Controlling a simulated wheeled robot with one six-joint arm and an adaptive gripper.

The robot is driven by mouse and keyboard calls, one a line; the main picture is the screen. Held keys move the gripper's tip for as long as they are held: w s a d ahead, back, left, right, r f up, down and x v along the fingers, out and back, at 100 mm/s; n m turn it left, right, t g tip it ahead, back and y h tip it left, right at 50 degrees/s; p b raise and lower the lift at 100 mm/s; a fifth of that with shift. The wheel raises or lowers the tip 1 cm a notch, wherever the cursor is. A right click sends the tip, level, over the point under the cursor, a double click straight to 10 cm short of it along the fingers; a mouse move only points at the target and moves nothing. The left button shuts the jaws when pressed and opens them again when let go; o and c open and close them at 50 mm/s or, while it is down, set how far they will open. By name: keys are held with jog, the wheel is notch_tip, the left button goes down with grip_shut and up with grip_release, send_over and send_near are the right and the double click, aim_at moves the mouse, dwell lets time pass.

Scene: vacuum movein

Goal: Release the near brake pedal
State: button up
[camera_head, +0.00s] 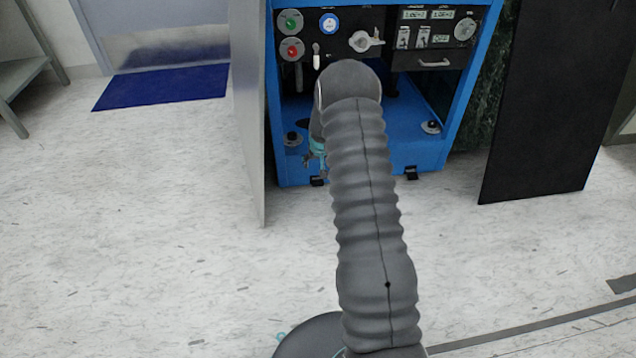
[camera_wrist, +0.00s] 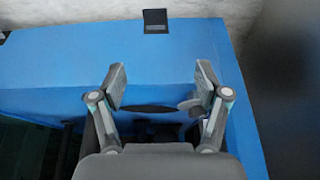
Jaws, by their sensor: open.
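Two small black pedals stick out at the front bottom edge of the blue cart, a left one (camera_head: 318,181) and a right one (camera_head: 411,173). One black pedal (camera_wrist: 155,21) shows in the wrist view, at the blue edge beyond my fingertips. I cannot tell for certain which of the two it is. My gripper (camera_head: 313,162) is just above the left pedal in the head view, partly hidden by my arm. In the wrist view my gripper (camera_wrist: 160,84) is open and empty, its fingers apart over the blue base and not touching the pedal.
The blue cart (camera_head: 458,75) carries a control panel (camera_head: 345,38) above its open bay. A grey door panel (camera_head: 247,120) stands at its left and a black panel (camera_head: 545,100) at its right. The pale floor (camera_head: 150,230) in front is clear. A blue mat (camera_head: 162,87) lies at the back left.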

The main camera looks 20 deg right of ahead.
aim_at(318, 182)
jog(key=x, duration=0.5)
jog(key=b+x, duration=0.1)
jog(key=x, duration=0.5)
jog(key=s+x, duration=0.1)
jog(key=x, duration=0.5)
jog(key=shift+d+f+b, duration=0.25)
jog(key=shift+d+b, duration=0.05)
jog(key=shift+d, duration=0.05)
